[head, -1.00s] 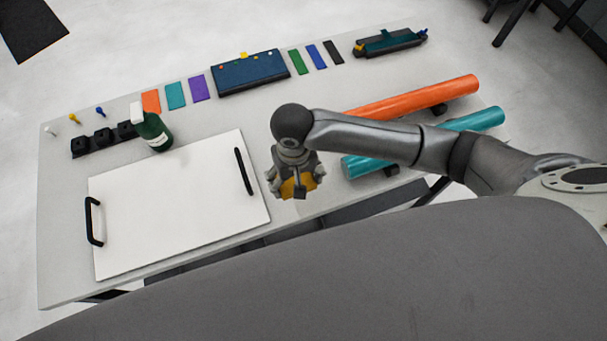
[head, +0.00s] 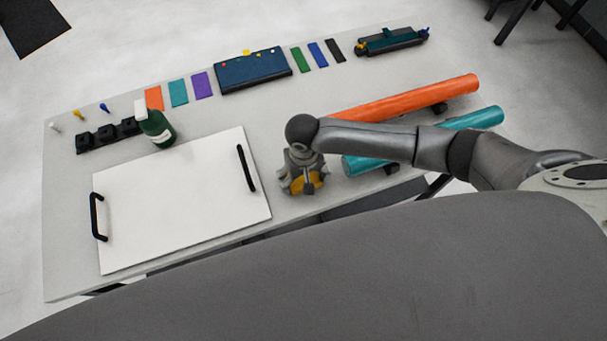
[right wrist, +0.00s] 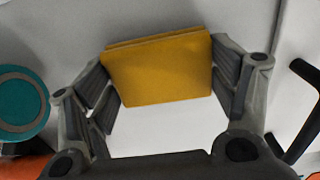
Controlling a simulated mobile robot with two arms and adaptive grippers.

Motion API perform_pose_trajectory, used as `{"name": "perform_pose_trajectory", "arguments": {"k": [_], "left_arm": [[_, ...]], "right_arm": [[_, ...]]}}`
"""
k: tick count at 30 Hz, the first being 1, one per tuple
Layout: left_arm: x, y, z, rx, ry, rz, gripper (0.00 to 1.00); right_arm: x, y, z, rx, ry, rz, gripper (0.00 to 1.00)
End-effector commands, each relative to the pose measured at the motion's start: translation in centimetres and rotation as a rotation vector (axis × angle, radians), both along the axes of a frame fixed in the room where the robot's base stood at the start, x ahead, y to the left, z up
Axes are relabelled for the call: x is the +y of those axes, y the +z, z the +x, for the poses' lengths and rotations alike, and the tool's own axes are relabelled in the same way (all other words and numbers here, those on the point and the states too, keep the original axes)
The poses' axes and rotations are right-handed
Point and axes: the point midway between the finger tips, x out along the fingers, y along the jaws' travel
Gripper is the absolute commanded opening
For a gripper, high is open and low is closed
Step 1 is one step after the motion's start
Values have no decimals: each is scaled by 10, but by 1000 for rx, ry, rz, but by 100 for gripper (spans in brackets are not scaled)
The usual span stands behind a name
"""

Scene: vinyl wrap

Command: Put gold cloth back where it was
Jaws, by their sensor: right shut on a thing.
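The gold cloth (right wrist: 158,70), a folded yellow-gold block, sits between the fingers of my right gripper (right wrist: 160,82) in the right wrist view. The gripper is shut on it. In the head view my right gripper (head: 304,186) points down over the near part of the table, between the white board and the teal roll. A part of the gold cloth (head: 316,179) shows there between the fingers. I cannot tell whether the cloth touches the table. My left gripper is not in view.
The white board (head: 180,205) with black handles lies left of the gripper. The teal roll (head: 365,166) and orange roll (head: 400,100) lie right. A green spray bottle (head: 158,128) stands behind the board. Coloured swatches and a blue case (head: 253,75) line the table's back.

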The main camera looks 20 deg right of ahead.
Motion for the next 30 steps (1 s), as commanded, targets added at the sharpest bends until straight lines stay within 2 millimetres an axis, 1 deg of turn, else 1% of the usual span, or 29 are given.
{"name": "perform_pose_trajectory", "arguments": {"k": [1, 2, 3, 6, 16, 20, 23, 26, 30], "left_arm": [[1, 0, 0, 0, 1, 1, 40], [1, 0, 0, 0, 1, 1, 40], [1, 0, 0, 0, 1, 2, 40], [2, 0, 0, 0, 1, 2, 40], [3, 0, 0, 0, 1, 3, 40], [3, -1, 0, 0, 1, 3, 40], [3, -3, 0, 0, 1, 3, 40], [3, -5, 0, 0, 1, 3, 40], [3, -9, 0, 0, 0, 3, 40]], "right_arm": [[0, -2, 0, 1, -1, 0, 57], [0, -1, 0, 0, 0, 0, 84], [0, -1, 0, 0, 0, 0, 89], [0, -1, 0, 0, 0, 0, 100], [0, -1, 0, 0, 0, 0, 100], [0, 5, 0, 0, 0, 1, 100], [1, 17, 0, -1, 1, 2, 100], [1, 36, 1, -4, 1, 3, 100], [1, 67, 1, -4, 1, 3, 100]]}}
